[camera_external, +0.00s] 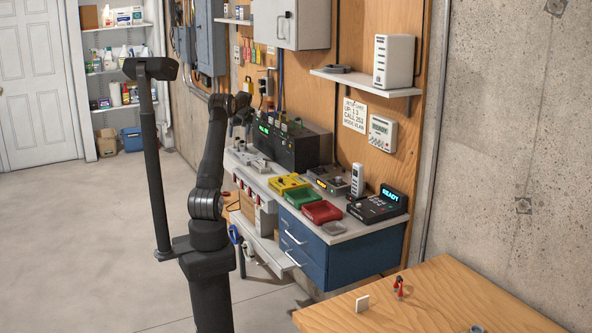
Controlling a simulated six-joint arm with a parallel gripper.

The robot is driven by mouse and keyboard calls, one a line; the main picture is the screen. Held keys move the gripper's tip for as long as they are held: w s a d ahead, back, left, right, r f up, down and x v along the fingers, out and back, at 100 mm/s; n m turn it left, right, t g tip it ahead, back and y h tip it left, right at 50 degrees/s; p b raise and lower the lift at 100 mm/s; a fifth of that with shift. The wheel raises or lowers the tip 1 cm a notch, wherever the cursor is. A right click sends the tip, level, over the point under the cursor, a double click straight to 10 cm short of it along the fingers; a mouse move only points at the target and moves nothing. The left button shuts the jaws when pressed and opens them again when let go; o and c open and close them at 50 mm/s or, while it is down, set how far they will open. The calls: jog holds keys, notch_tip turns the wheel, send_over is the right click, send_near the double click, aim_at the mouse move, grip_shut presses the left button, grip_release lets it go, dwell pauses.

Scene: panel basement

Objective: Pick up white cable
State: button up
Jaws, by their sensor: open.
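My gripper (241,116) is at the end of my raised black arm, in front of the wooden wall panel and above the far left end of the workbench. It is small in this view; its jaws are open, and I see nothing held between them. I cannot make out a white cable with certainty. The area behind my gripper and arm is partly hidden. A dark box with green lit digits (290,146) stands on the bench just right of and below my gripper.
Yellow (289,183), green (303,199) and red (322,212) trays sit on the bench near a black console reading READY (377,205). A wall cabinet (290,24) and a shelf (366,82) project above. A wooden table (440,300) is at front right. Open floor lies left.

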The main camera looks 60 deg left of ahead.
aim_at(237, 138)
jog(key=shift+a+x, duration=0.15)
jog(key=shift+x, duration=1.4)
jog(key=shift+a+x, duration=0.2)
jog(key=shift+x, duration=1.35)
jog(key=shift+s+r, duration=0.1)
jog(key=shift+r, duration=0.05)
jog(key=c, duration=1.1)
